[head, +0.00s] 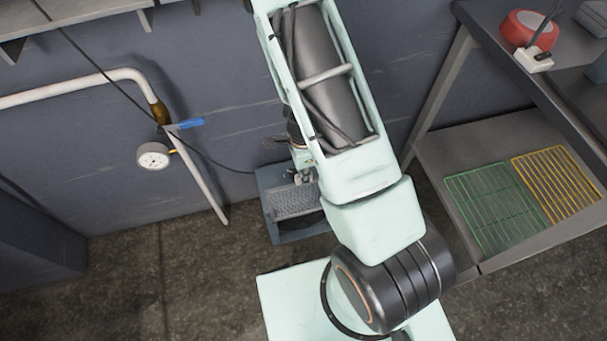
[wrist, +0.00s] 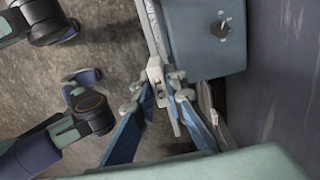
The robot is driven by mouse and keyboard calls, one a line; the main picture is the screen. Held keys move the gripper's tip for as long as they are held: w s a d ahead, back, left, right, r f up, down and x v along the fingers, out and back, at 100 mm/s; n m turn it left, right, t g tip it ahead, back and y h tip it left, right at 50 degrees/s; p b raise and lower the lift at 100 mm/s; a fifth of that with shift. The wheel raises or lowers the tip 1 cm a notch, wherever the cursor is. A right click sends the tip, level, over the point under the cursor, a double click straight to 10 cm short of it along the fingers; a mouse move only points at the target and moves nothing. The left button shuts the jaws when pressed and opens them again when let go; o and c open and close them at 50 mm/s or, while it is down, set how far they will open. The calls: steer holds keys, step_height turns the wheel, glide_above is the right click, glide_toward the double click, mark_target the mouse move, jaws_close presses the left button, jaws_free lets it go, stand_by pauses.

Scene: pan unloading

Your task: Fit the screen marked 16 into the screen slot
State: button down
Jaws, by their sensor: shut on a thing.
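A grey mesh screen (head: 295,203) shows at the front of a blue-grey housing (head: 268,183) on the floor by the wall. In the wrist view the screen (wrist: 152,22) is a thin edge-on strip beside the housing (wrist: 208,55). My gripper (head: 303,176) is just above the screen, partly hidden by my arm. In the wrist view my gripper (wrist: 163,84) is shut on a pale tab at the screen's edge. The slot and the number 16 cannot be made out. I cannot tell how far the screen sits inside the housing.
A shelf unit at right holds a green wire rack (head: 490,207) and a yellow wire rack (head: 556,183), with a red round object (head: 528,28) above. Floor left of the housing is clear.

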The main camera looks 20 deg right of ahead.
mark_target(303, 194)
steer(key=shift+f+b, duration=4.85)
steer(key=shift+f, duration=0.8)
stand_by(2.4)
